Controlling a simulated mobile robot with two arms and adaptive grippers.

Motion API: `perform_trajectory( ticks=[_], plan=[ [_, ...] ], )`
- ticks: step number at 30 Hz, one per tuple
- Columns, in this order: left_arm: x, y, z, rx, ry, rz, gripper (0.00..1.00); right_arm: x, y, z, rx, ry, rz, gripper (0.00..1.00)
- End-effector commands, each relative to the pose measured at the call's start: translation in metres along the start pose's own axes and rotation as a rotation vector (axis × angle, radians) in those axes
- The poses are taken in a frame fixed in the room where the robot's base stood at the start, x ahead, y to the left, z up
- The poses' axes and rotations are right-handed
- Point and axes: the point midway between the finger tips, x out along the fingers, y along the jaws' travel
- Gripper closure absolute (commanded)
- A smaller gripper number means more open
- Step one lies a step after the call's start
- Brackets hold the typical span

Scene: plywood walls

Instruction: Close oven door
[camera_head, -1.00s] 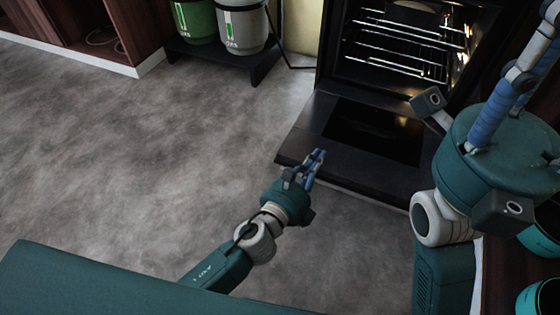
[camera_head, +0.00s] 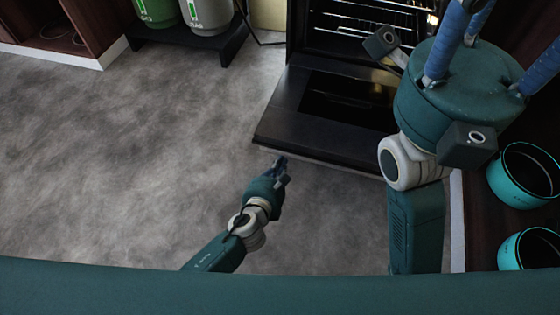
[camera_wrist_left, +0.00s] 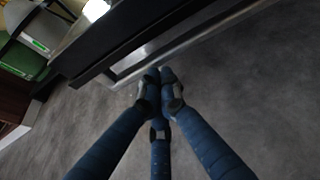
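The oven door (camera_head: 291,105) hangs open, folded down flat in front of the oven (camera_head: 345,25) in the head view. In the left wrist view the front edge of the door (camera_wrist_left: 125,45) crosses the top, with a metal bar handle (camera_wrist_left: 190,40) along it. My left gripper (camera_head: 281,162) is just in front of the door's near edge. In the wrist view its blue fingertips (camera_wrist_left: 160,78) are together and hold nothing, close to the handle; contact cannot be told. My right gripper (camera_head: 475,50) is above the right side of the door, its fingertips cut off by the frame.
Two teal pots (camera_head: 528,175) stand on a dark brown surface at the right. Green and grey bins (camera_head: 205,14) stand on a black stand (camera_head: 195,48) at the back left, beside a wooden cabinet (camera_head: 70,30). The grey floor (camera_head: 130,160) to the left is clear.

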Motion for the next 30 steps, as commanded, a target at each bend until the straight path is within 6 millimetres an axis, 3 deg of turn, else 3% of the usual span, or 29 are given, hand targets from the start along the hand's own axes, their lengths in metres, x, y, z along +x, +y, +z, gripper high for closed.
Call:
perform_trajectory(
  ticks=[1, 6, 28, 30],
  plan=[
    [-0.004, 0.000, 0.011, 0.000, -0.001, -0.001, 1.00, 0.002, 0.001, 0.001, 0.001, -0.005, 0.002, 0.60],
    [-0.009, 0.000, 0.022, 0.000, 0.000, 0.000, 1.00, 0.001, 0.001, 0.000, 0.001, -0.005, 0.002, 0.60],
    [-0.013, 0.001, 0.031, 0.000, 0.012, 0.000, 1.00, 0.006, 0.002, -0.001, 0.003, -0.007, 0.007, 0.60],
    [-0.014, 0.001, 0.035, -0.001, 0.017, 0.000, 1.00, -0.001, 0.003, 0.004, 0.005, -0.038, 0.015, 0.60]
  ],
)
